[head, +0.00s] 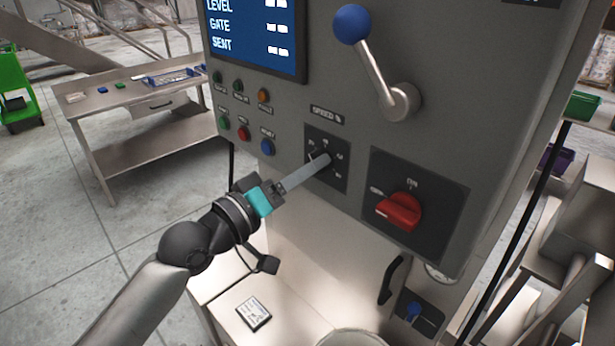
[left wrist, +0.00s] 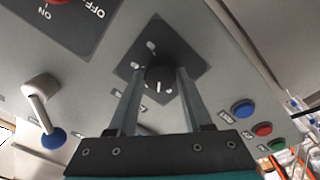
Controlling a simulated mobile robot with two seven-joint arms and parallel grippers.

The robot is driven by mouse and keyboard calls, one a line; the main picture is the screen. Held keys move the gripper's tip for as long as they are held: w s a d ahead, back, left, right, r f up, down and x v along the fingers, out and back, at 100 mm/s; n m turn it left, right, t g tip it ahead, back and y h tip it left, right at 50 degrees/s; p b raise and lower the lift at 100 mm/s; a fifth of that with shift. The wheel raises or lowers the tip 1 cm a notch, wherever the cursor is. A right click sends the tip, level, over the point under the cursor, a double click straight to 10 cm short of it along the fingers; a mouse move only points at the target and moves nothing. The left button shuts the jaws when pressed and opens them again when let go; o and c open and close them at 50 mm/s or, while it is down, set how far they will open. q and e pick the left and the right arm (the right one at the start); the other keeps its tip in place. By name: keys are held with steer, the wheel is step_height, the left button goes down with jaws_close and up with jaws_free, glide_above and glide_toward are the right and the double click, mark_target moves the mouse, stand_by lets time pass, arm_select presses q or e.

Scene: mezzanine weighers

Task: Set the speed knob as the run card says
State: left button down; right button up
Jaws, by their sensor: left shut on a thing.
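The black speed knob (left wrist: 160,78) sits on a dark plate (head: 339,180) under a small SPEED label on the grey control panel. In the left wrist view a white mark shows on the knob's face. My left gripper (head: 318,163) reaches in from the left and is shut on the knob, one finger on each side; it also shows in the left wrist view (left wrist: 158,85). The fingers hide part of the knob and scale in the head view. A small card (head: 254,314) lies on the ledge below; its writing is too small to read. My right gripper is not in view.
Right of the knob is a red rotary switch (head: 400,211). Above is a lever with a blue ball (head: 352,24). Coloured buttons (head: 267,147) and a screen (head: 254,35) are at left. A metal table (head: 135,125) stands behind at left.

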arm_select(q)
steer(key=m+p, duration=0.1)
steer(key=m, duration=0.8)
steer(key=m+g+p, duration=0.1)
steer(key=m, duration=0.9)
steer(key=shift+w+a, duration=0.15)
steer(key=shift+w, duration=0.05)
steer(key=shift+m+p, duration=0.3)
steer(key=shift+m, duration=0.1)
steer(key=shift+c, duration=1.6)
jaws_free()
steer(key=shift+r, duration=0.1)
